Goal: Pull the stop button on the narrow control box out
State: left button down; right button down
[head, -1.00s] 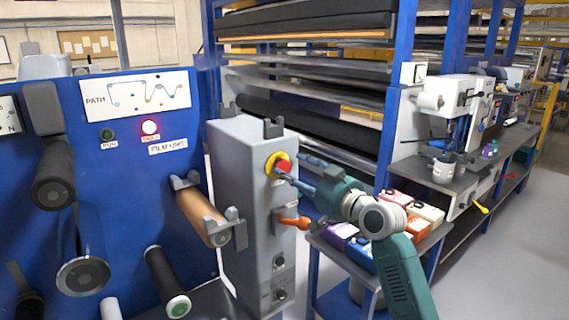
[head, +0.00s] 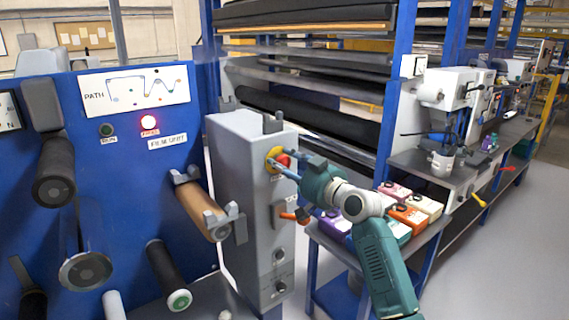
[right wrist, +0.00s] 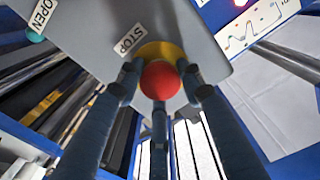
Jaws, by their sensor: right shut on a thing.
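The narrow control box (head: 240,200) is a tall grey cabinet right of the blue film unit panel in the head view. Its red stop button (head: 284,160) sits on a yellow base (head: 272,160) near the top of the front face. My right gripper (head: 283,164) is at the button, and its fingers partly hide it. In the right wrist view the red button (right wrist: 160,80) lies between the fingers of the right gripper (right wrist: 160,85), which is shut on it, beside a STOP label (right wrist: 129,40). My left gripper is not in view.
An orange handle (head: 297,216) and two dark knobs (head: 280,285) sit lower on the box. A copper-coloured roller (head: 200,208) projects from the blue panel (head: 120,200). Several coloured boxes (head: 408,217) stand on a low table to the right. Grey floor (head: 500,260) is clear at far right.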

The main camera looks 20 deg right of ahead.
jog(key=shift+s+d+r, duration=0.1)
jog(key=shift+s+d, duration=0.15)
jog(key=shift+s, duration=0.35)
jog(key=c, duration=1.2)
grip_release()
jog(key=shift+r, duration=0.1)
jog(key=shift+o, duration=0.2)
jog(key=shift+s, duration=0.2)
jog(key=shift+d, duration=0.1)
jog(key=shift+s+d, duration=0.1)
jog(key=shift+s, duration=0.2)
jog(key=v, duration=1.1)
jog(key=shift+s, duration=0.2)
